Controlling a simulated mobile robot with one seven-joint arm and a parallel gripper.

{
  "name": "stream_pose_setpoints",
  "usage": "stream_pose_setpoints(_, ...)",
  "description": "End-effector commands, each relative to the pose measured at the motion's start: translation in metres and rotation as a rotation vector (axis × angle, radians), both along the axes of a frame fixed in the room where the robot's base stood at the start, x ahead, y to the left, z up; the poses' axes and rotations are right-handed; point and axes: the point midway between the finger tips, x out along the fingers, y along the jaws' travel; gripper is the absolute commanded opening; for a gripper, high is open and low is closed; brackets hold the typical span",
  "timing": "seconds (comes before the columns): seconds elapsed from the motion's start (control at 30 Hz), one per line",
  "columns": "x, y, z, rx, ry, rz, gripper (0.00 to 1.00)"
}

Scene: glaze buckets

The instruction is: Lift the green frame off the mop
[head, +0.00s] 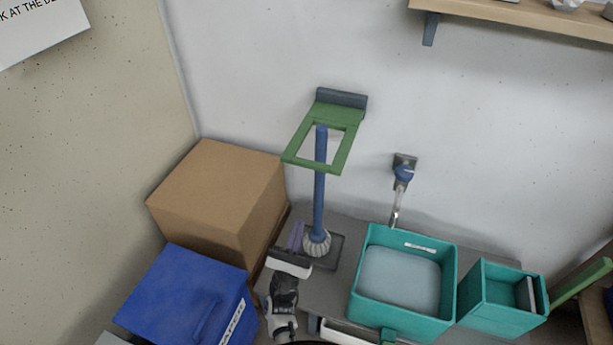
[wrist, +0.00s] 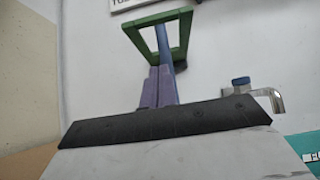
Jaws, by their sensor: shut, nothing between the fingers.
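The green frame (head: 350,147) juts out from a dark bracket on the back wall; it also shows in the wrist view (wrist: 183,35). The mop's blue handle (head: 319,200) stands upright, its top inside the frame's opening. Its white head (head: 317,243) rests on a dark plate on the grey bench. The handle also shows in the wrist view (wrist: 163,45), partly hidden by my fingers. My gripper (head: 296,235), with purple fingers, is shut and empty. It is left of the mop head and well below the frame. I cannot tell whether it touches the mop.
A cardboard box (head: 215,195) and a blue bin (head: 185,295) stand at the left. A teal basin (head: 362,290) and a smaller teal bucket (head: 500,318) stand at the right. A tap (head: 403,175) sticks out of the wall. Clear wall lies around the frame.

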Motion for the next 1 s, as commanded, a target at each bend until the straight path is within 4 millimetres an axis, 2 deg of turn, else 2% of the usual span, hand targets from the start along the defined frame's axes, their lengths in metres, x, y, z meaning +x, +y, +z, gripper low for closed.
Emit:
stream_pose_setpoints(0.23,0.001,0.000,0.002,-0.001,-0.001,-0.001,0.00)
stream_pose_setpoints(0.37,0.007,-0.002,0.011,-0.001,-0.003,-0.001,0.00)
stream_pose_setpoints(0.83,0.071,-0.023,0.080,-0.002,-0.004,-0.002,0.00)
stream_pose_setpoints(1.0,0.068,-0.021,0.103,-0.002,-0.001,0.000,0.00)
